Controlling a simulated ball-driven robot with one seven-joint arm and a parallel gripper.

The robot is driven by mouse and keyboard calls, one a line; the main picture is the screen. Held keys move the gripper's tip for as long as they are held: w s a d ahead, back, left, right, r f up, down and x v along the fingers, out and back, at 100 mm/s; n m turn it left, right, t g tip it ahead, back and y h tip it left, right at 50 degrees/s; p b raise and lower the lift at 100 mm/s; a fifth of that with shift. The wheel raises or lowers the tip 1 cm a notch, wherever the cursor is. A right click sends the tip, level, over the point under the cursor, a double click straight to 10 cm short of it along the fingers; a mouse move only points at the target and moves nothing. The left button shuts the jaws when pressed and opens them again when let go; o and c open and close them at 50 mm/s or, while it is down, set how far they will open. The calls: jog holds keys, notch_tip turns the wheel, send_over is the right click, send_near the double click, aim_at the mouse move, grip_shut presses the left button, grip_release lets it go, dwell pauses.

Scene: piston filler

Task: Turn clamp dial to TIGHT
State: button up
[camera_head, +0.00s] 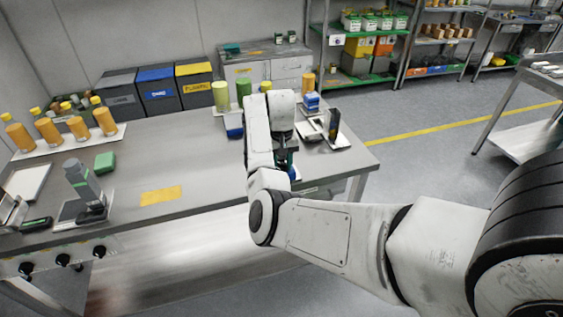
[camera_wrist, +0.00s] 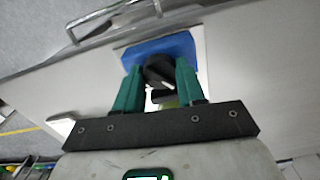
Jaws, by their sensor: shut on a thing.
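The clamp dial (camera_wrist: 156,68) is a black round knob with a short white mark on it. It sits on a blue block (camera_wrist: 183,43) with a pale plate beside it in the wrist view. My gripper (camera_wrist: 158,72) has its two green fingers on either side of the dial, shut on it. No TIGHT lettering can be read. In the head view, my gripper (camera_head: 287,158) is at the front right part of the table, largely behind my arm. A bit of the blue block (camera_head: 293,174) shows there, while the dial is hidden.
The grey table (camera_head: 180,165) holds a row of orange bottles (camera_head: 75,128) at the left and a small scale-like device (camera_head: 83,183). Black knobs (camera_head: 62,259) line the front left. A metal bar handle (camera_wrist: 110,17) is close to the blue block.

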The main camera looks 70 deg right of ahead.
jog(key=m+p, duration=0.1)
jog(key=m, duration=0.3)
jog(key=shift+r, duration=0.1)
jog(key=m+p, duration=0.1)
jog(key=m, duration=0.3)
jog(key=shift+m, duration=0.4)
jog(key=m, duration=0.4)
jog(key=shift+m, duration=2.2)
jog(key=o, duration=1)
jog(key=shift+o, duration=0.2)
notch_tip(320, 180, up, 11)
jog(key=b, duration=0.1)
jog(key=shift+b, duration=0.4)
